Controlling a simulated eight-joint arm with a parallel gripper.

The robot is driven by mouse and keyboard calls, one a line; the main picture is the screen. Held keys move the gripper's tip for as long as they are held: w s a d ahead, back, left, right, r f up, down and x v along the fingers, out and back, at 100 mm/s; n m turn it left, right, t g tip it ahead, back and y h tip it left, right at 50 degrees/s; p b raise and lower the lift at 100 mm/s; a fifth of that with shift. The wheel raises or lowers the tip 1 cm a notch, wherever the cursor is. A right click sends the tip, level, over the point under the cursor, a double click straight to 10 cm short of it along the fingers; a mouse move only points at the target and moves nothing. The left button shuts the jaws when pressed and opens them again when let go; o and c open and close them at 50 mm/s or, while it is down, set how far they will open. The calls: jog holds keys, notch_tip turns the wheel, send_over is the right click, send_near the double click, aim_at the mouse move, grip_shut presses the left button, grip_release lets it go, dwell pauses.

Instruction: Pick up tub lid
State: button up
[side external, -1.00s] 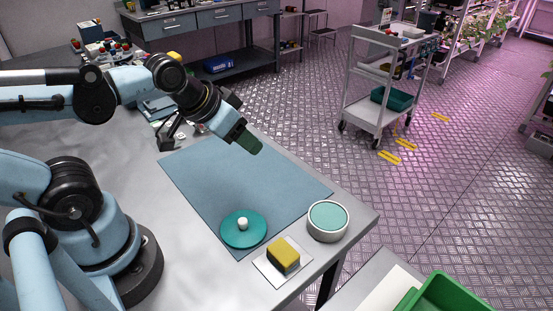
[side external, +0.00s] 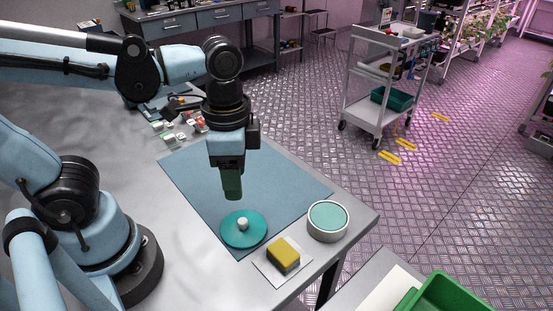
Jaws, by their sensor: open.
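The tub lid (side external: 257,236) is a flat teal disc with a pale round knob (side external: 242,223) at its centre. It lies on the near end of the blue-grey mat (side external: 287,190) on the bench. My gripper (side external: 232,196) points down above the mat, just behind the lid in the picture and apart from it. It is open and holds nothing. The gap between its fingers is not visible from this side.
A round grey tub (side external: 327,232) with a pale green top stands right of the lid, near the bench edge. A yellow and dark sponge (side external: 284,255) sits on a white square (side external: 262,265) in front. Small items lie behind the mat. A green crate (side external: 450,293) is lower right.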

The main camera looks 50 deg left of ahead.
aim_at(242, 220)
jog(key=shift+w+d+f, duration=0.1)
jog(key=shift+f, duration=2.7)
jog(key=shift+w+d+f, duration=0.1)
jog(key=shift+f, duration=2.7)
jog(key=shift+c, duration=0.3)
grip_shut()
